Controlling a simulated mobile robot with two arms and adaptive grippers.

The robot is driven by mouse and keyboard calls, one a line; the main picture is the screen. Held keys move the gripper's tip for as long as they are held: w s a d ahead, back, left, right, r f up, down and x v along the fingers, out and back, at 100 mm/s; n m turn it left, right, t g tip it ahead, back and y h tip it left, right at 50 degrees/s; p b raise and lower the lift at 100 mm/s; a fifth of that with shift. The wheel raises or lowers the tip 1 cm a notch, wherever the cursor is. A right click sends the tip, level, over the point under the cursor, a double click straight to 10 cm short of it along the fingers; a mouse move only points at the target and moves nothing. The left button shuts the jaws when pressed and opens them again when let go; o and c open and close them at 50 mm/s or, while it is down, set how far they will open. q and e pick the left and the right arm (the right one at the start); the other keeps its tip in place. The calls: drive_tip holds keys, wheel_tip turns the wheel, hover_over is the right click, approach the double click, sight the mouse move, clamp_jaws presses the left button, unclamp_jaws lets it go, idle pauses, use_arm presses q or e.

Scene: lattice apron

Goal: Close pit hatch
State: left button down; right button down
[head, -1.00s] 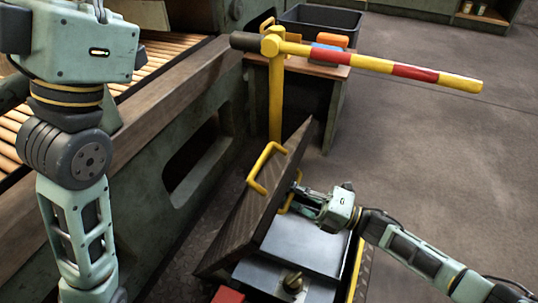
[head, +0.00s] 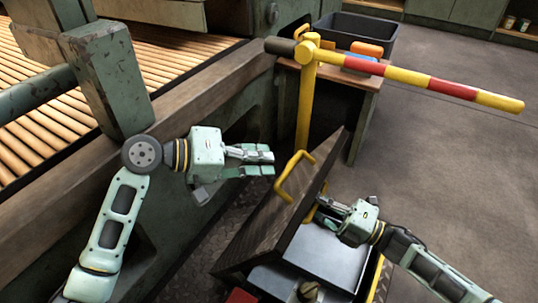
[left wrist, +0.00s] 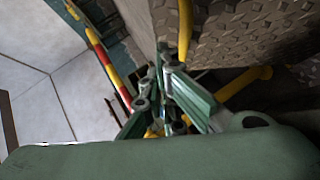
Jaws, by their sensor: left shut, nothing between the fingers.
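The pit hatch (head: 275,228) is a dark panel standing tilted, raised over the pit opening. A yellow handle (head: 288,178) is on its left-facing side. My left gripper (head: 267,162) is shut and empty, pointing right, just left of this handle and apart from it in the head view. Its fingers also show in the left wrist view (left wrist: 165,98). My right gripper (head: 322,210) is on the hatch's other side, at a yellow handle (head: 310,212) there. Its fingers are partly hidden, so I cannot tell whether they grip it.
A yellow post (head: 305,105) carries a red and yellow barrier arm (head: 450,88) reaching right behind the hatch. A small table (head: 365,105) with a dark bin (head: 370,30) stands behind. A roller conveyor (head: 40,110) runs along the left. The floor at right is clear.

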sight(292, 169)
use_arm(q)
drive_tip(key=x, duration=0.8)
drive_tip(key=shift+r, duration=0.1)
use_arm(e)
drive_tip(key=shift+w+d+r, duration=0.1)
drive_tip(key=shift+d+r, duration=0.05)
drive_tip(key=shift+r, duration=0.55)
use_arm(q)
drive_tip(key=shift+s+d+f, duration=0.25)
drive_tip(key=shift+s+d, duration=0.2)
drive_tip(key=shift+d, duration=0.15)
drive_tip(key=shift+s+d+f, duration=0.25)
drive_tip(key=shift+s+d, duration=0.15)
drive_tip(key=shift+d, duration=0.2)
use_arm(e)
drive_tip(key=c, duration=2.5)
unclamp_jaws()
drive_tip(key=shift+c, duration=0.2)
use_arm(q)
drive_tip(key=shift+s+d, duration=0.1)
drive_tip(key=shift+d, duration=0.05)
use_arm(e)
drive_tip(key=o, duration=0.5)
drive_tip(key=shift+c, duration=0.2)
